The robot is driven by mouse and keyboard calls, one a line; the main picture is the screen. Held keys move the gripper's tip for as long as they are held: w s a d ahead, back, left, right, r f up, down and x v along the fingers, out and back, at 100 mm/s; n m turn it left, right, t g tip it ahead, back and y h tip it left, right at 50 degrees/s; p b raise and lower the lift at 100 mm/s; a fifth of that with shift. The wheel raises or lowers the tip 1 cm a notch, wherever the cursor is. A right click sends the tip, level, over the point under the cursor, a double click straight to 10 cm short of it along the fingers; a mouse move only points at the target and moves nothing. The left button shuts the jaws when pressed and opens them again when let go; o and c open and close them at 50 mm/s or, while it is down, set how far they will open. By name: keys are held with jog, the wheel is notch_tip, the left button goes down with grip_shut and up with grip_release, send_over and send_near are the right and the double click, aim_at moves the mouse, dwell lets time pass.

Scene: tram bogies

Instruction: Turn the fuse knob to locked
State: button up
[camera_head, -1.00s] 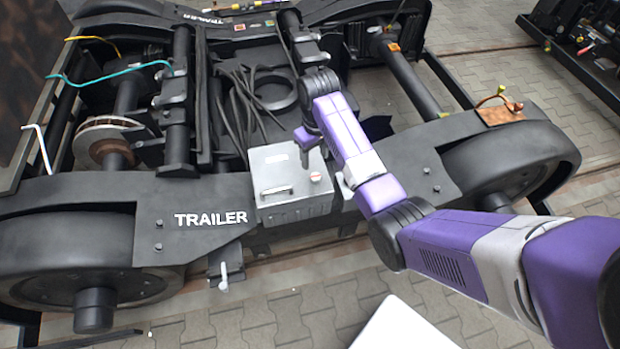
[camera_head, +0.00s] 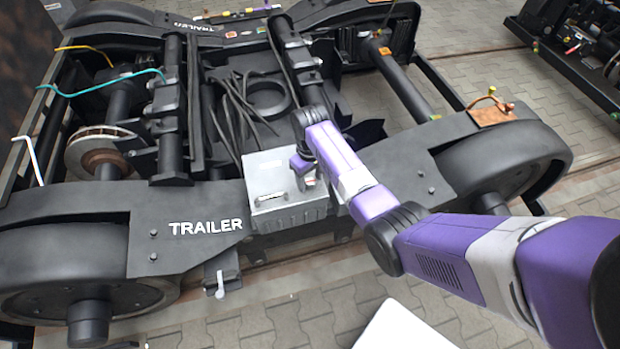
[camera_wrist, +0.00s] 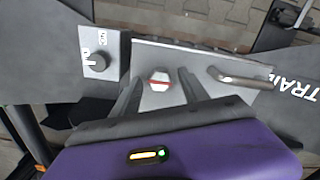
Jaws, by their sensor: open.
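A pale grey fuse box (camera_head: 268,182) is mounted on the near side of the trailer bogie, beside the TRAILER lettering. In the wrist view, a pale hexagonal knob (camera_wrist: 159,76) with a red stripe sits on the box face (camera_wrist: 200,63). The stripe runs roughly crosswise in that view. My gripper (camera_wrist: 160,84) is open, its two dark fingers on either side of the knob with a visible gap each side. In the head view, my gripper (camera_head: 303,178) is over the right part of the box and hides the knob.
A metal handle (camera_wrist: 240,78) stands out from the box, right of the knob. Left of it, a second, dark round knob (camera_wrist: 97,62) sits on a small labelled grey plate. Black cables (camera_head: 235,115) lie behind the box.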

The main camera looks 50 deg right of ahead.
grip_shut()
jog(key=m+p, duration=0.1)
jog(key=m, duration=0.2)
jog(key=shift+r+p, duration=0.15)
jog(key=shift+p, duration=0.15)
jog(key=m+p, duration=0.1)
jog(key=m, duration=0.4)
jog(key=shift+p, duration=0.35)
jog(key=m, duration=0.5)
jog(key=shift+p, duration=0.4)
jog(key=shift+m, duration=2.5)
jog(key=shift+p, duration=0.3)
